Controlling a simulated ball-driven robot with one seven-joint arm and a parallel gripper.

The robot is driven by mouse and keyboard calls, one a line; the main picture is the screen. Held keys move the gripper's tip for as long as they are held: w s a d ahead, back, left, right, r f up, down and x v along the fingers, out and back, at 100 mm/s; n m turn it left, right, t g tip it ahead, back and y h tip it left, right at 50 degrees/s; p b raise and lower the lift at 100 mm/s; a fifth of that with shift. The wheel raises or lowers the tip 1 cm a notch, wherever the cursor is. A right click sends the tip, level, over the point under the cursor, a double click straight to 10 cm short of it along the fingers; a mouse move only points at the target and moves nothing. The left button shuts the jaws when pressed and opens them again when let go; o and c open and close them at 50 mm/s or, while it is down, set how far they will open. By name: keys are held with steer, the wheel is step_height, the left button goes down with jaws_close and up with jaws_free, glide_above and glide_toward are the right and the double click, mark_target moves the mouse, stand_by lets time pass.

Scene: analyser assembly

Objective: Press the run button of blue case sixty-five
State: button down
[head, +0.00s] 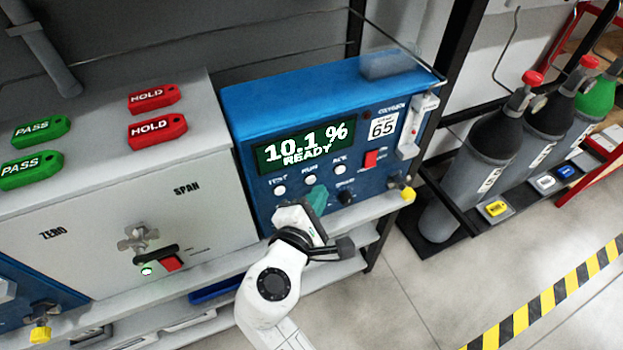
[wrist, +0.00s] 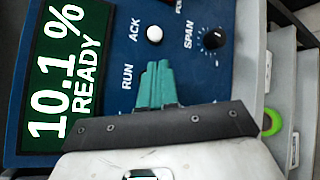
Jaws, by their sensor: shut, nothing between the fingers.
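The blue case (head: 245,180) labelled 65 stands on the shelf, its display (head: 305,146) reading "10.1 % READY". Below the display is a row of white buttons: TEST, RUN (head: 311,180) and ACK (head: 340,169). My gripper (head: 317,197) is shut and empty, its teal fingers just below the run button in the head view. In the wrist view the fingertips (wrist: 158,67) lie beside the RUN label, and the run button is hidden behind them. The ACK button (wrist: 154,34) is clear. I cannot tell whether the fingertips touch the panel.
A black SPAN knob (wrist: 214,39) and a red switch (head: 371,158) are on the same panel. A grey cabinet (head: 110,225) with red HOLD and green PASS tags stands left. Gas cylinders (head: 480,160) stand right.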

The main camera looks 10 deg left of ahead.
stand_by(0.3)
steer(key=shift+w+a, duration=0.25)
steer(key=shift+w, duration=0.1)
steer(key=shift+w+a, duration=0.2)
steer(key=shift+w, duration=0.15)
stand_by(0.8)
steer(key=shift+s+d+p, duration=0.45)
steer(key=shift+s+p, duration=0.05)
steer(key=shift+s, duration=0.2)
steer(key=s+d, duration=0.1)
steer(key=s+d+p, duration=0.1)
steer(key=s+p, duration=0.1)
steer(key=s, duration=0.1)
steer(key=shift+s+d, duration=0.1)
steer(key=shift+d, duration=0.3)
stand_by(0.9)
